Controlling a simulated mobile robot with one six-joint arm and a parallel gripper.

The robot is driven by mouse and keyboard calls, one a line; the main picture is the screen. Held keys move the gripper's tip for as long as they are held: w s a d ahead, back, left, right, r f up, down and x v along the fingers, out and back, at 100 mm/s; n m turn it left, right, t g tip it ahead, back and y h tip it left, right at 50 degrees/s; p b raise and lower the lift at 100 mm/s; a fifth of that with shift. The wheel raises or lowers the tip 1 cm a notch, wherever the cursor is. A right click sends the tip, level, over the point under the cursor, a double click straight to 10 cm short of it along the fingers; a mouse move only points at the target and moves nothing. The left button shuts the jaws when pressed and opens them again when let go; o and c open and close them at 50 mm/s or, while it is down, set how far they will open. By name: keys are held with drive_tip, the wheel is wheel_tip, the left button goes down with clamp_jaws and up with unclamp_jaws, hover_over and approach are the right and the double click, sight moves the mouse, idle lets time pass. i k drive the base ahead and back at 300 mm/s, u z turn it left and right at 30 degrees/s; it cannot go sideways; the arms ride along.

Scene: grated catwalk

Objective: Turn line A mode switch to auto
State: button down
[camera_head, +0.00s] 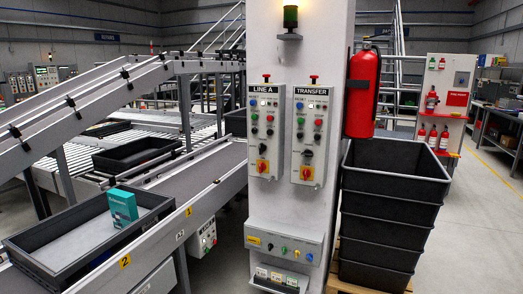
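The LINE A control box (258,112) is a pale upright panel on the front of a white pillar, left of a like box labelled TRANSFER (310,112). My gripper is not in view.
A red fire extinguisher (362,94) hangs on the pillar's right side, above stacked black crates (395,215). A button box (284,243) juts out low on the pillar. A conveyor slopes at the left, bearing a grey tray (40,268) with a teal box (122,207).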

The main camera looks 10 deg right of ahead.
sight(263, 147)
drive_tip(key=u, duration=0.75)
drive_tip(key=i, duration=0.85)
drive_tip(key=u, duration=0.25)
drive_tip(key=k, duration=0.2)
drive_tip(key=u, duration=0.95)
